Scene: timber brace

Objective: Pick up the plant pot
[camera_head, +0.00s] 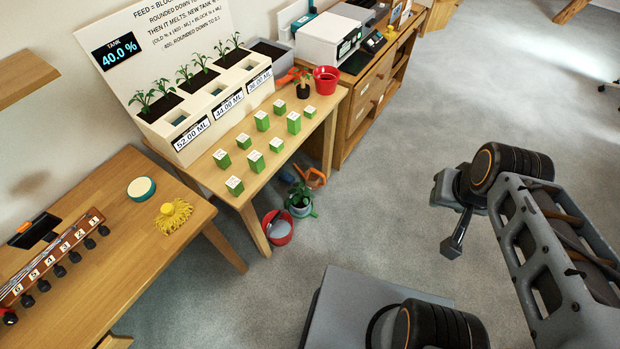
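Several pot-like things are in view, and I cannot tell which one the task means. A grey-green pot with a leafy plant (300,209) stands on the floor by the front of the planter table. A red pot (326,80) stands at the right end of that table. A small dark pot with a plant (303,91) is just left of it. My gripper (454,243) hangs over open floor at the right, well apart from all of these. It is small and seen edge-on, so its opening does not show.
A red bucket (278,234) stands beside the floor plant, with an orange item (316,178) behind it. Several green blocks (262,121) and a long white planter (205,108) occupy the table. A wooden bench (110,235) is at left. Open carpet lies in the middle and right.

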